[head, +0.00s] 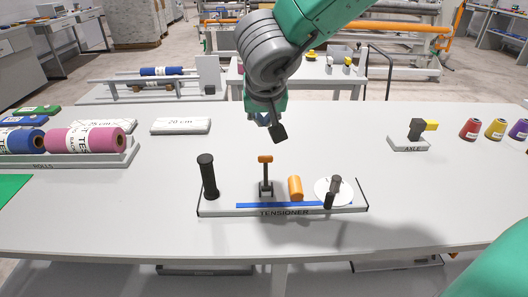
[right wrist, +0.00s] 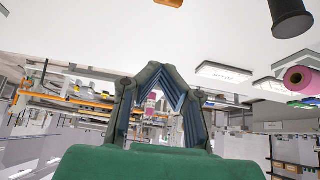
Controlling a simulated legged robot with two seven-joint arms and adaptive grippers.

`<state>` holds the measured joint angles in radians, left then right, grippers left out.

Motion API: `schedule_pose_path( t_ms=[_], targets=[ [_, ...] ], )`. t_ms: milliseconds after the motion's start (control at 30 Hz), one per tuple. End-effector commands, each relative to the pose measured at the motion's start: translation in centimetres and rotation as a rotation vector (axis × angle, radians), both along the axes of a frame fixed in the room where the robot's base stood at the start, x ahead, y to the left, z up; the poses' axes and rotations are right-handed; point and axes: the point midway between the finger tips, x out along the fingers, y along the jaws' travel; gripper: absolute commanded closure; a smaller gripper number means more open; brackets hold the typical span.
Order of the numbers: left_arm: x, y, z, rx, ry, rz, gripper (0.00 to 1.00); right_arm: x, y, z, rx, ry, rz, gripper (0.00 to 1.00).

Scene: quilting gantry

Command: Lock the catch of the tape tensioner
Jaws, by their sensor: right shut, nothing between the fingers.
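The tensioner (head: 215,212) is a white tray-like base on the table, labelled TENSIONER. Which part is the catch is not labelled. My right gripper (head: 279,134) is shut and empty above and behind the lever, apart from it. In the right wrist view its fingers (right wrist: 162,68) meet; the black post (right wrist: 291,18) shows at the top right. My left gripper is not in view.
Pink and blue rolls (head: 85,140) lie in a tray at the left, near a white "20 cm" block (head: 181,125). The axle stand (head: 409,143) and coloured spools (head: 470,129) are at the right. The table around the tensioner is clear.

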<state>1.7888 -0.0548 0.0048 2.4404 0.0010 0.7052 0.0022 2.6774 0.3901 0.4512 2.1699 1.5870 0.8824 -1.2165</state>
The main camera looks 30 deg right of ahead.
Motion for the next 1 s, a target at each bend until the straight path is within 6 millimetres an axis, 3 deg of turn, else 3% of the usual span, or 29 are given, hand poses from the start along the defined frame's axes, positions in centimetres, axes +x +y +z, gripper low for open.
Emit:
schedule_pose_path(
  t_ms=[467,967,1000],
  targets=[
    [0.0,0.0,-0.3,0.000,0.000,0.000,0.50,0.5,-0.6,-0.9,0.004,0.002,-0.001,1.00],
    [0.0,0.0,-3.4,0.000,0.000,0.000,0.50,5.0,-3.4,-9.1,0.004,0.002,-0.001,1.00],
    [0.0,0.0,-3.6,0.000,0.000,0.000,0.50,4.2,-2.8,-9.0,0.005,0.001,0.004,1.00]
  ],
)
